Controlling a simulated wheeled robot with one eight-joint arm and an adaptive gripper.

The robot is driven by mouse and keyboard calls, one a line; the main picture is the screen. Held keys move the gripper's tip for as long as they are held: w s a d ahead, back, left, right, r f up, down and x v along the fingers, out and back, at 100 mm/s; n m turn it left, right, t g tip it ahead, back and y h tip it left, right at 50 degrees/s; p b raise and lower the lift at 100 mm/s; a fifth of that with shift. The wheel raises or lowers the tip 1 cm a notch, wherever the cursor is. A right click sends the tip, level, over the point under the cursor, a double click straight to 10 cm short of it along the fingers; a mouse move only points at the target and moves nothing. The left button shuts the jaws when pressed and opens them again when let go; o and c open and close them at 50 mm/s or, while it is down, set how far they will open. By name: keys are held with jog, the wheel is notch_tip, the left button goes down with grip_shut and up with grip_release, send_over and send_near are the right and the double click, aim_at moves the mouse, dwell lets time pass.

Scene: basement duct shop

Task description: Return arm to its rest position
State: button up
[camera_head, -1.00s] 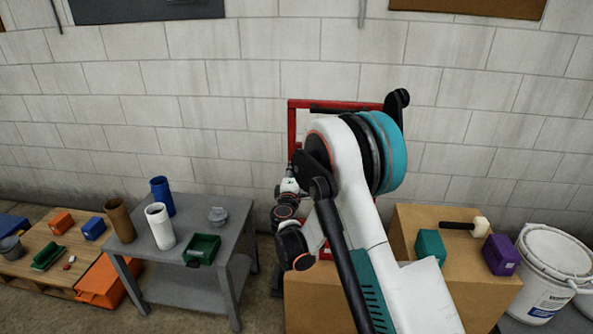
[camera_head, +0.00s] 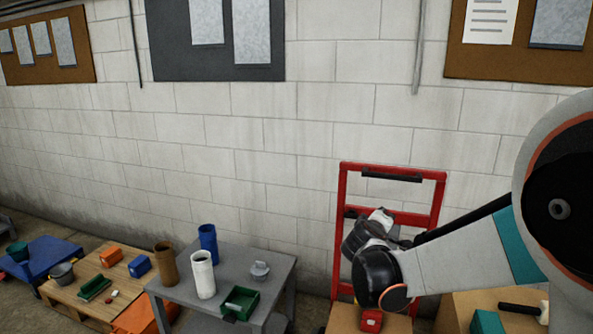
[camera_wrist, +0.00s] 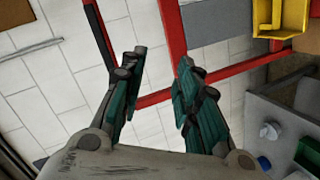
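My arm comes in from the right edge of the head view, and its forearm reaches left to the dark wrist joint, in front of the red hand truck frame (camera_head: 435,205). My gripper shows in the wrist view (camera_wrist: 160,70), with its two teal-padded fingers spread apart. Nothing is between the fingers. Behind them are red bars and the white block wall (camera_wrist: 75,60). In the head view the fingers are hard to make out beyond the wrist.
A grey table (camera_head: 181,290) holds a brown, a white and a blue cylinder, a grey part and a green tray (camera_head: 240,303). Left are a pallet (camera_head: 62,289) and a blue platform (camera_head: 45,258). A red item (camera_head: 371,320) sits below my wrist. A yellow bin (camera_wrist: 290,18) shows in the wrist view.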

jog(key=s+d+r+m+g+y, duration=0.2)
jog(key=s+m+g, duration=0.25)
jog(key=s, duration=1.55)
jog(key=s+a+f+m+y, duration=0.1)
jog(key=s+a+f+y, duration=0.1)
jog(key=s, duration=0.7)
jog(key=s+a+f+m+g+y, duration=0.1)
jog(key=s+a+f+m+y, duration=0.1)
jog(key=s, duration=0.6)
jog(key=shift+s+a+f, duration=0.25)
jog(key=shift+s+a, duration=0.1)
jog(key=shift+a, duration=0.45)
